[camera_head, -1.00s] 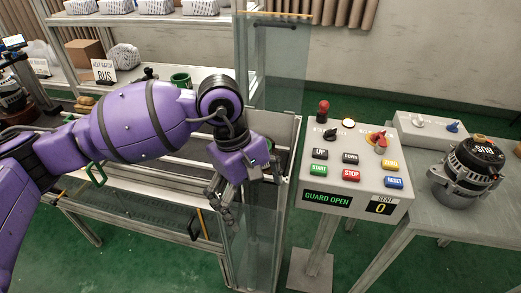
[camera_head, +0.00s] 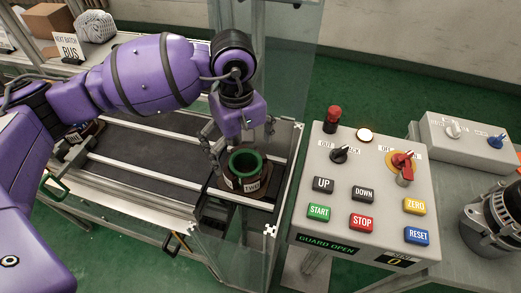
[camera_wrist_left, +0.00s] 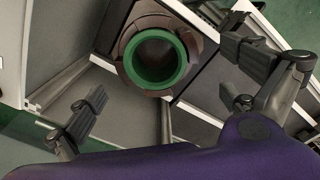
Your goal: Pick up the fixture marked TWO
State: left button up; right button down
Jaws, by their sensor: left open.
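The fixture marked TWO (camera_head: 252,187) is a green ring on a round brown base with a white label. It stands at the right end of the conveyor, beside the glass guard. My left gripper (camera_head: 241,140) is open and empty above and just behind it, with its fingers spread wide. In the left wrist view the fixture's green ring (camera_wrist_left: 183,60) lies between the two open fingers (camera_wrist_left: 168,84), toward the top of the picture. Whether a finger touches it cannot be told. My right gripper is not in view.
A control panel (camera_head: 340,200) reading GUARD OPEN stands right of the conveyor. A metal alternator (camera_head: 492,225) and a switch box (camera_head: 465,137) are farther right. Another brown fixture (camera_head: 88,128) sits partly hidden at left. A clear guard panel (camera_head: 287,70) rises behind the gripper.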

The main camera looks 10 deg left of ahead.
aim_at(246, 164)
pick_arm(q)
jog(key=f, duration=0.5)
jog(key=shift+d+f+p, duration=0.25)
jog(key=shift+d+p, duration=0.15)
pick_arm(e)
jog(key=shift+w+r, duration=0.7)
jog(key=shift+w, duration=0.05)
pick_arm(q)
jog(key=c, duration=1.4)
jog(key=shift+r, duration=0.1)
jog(key=shift+c, duration=1.1)
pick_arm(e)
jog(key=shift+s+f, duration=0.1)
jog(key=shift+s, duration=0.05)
pick_arm(q)
jog(key=shift+r, duration=0.1)
